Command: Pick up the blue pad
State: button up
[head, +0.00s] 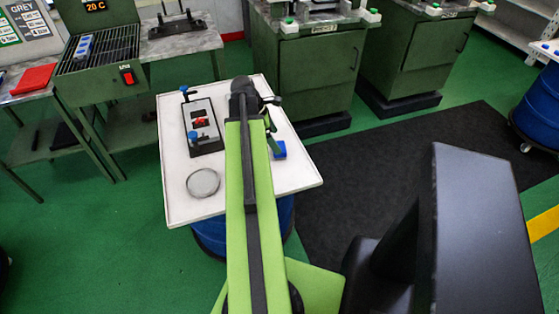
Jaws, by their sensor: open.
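A small blue pad (279,150) lies on the white tabletop (240,205), just right of my green arm. My arm reaches over the table from the front. My gripper (271,114) is at its far end, a little above the pad in the picture. The gripper is open and looks empty, though the arm partly hides it. I cannot tell its height above the table.
A black-framed mould tray (203,127) with red pieces and blue knobs stands left on the table. A round clear dish (203,183) lies in front of it. Green cabinets (310,68) stand behind. The table's right front is bare.

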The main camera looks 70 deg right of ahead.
jog(key=shift+s+f, duration=0.1)
jog(key=shift+f, duration=0.25)
jog(key=b+x, duration=0.5)
jog(key=shift+f, duration=0.25)
jog(key=shift+r, duration=0.2)
jog(key=shift+c, duration=0.4)
jog(key=c, duration=1.4)
jog(key=shift+r+p, duration=0.1)
jog(key=shift+p, duration=0.2)
